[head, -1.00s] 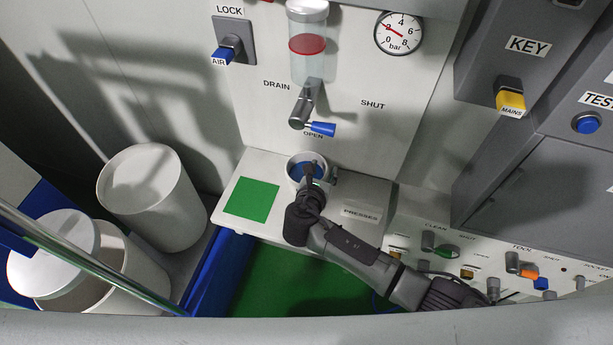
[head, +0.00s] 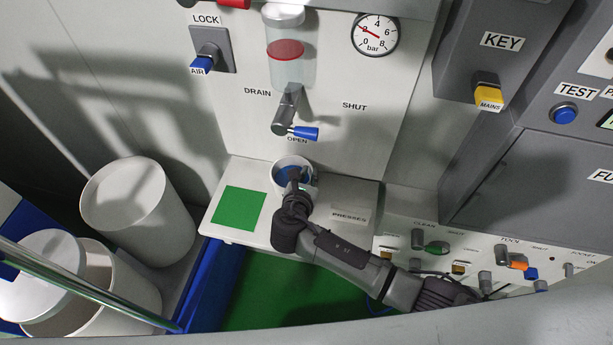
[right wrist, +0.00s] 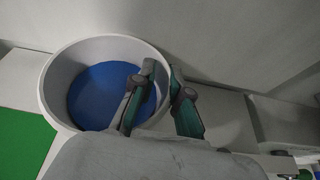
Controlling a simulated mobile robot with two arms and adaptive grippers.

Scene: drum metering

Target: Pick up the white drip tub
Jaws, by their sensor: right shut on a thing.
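The white drip tub (head: 276,181) is a small round cup with a blue inside, below the drain valve in the head view. It also shows in the right wrist view (right wrist: 57,105), seen from above into its blue inside. My right gripper (head: 293,178) is shut on the tub's near rim, one finger inside the wall and one outside. In the right wrist view the dark green-sided fingers (right wrist: 160,100) straddle the right wall. The tub looks upright at the pale shelf; whether its base touches the shelf is hidden. My left gripper is not in view.
The shelf (head: 342,193) has a green square (head: 238,208) left of the tub. The drain valve with a blue-tipped lever (head: 304,133) hangs above. White drums (head: 140,205) stand at left. A panel of small valves (head: 432,246) lies at right.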

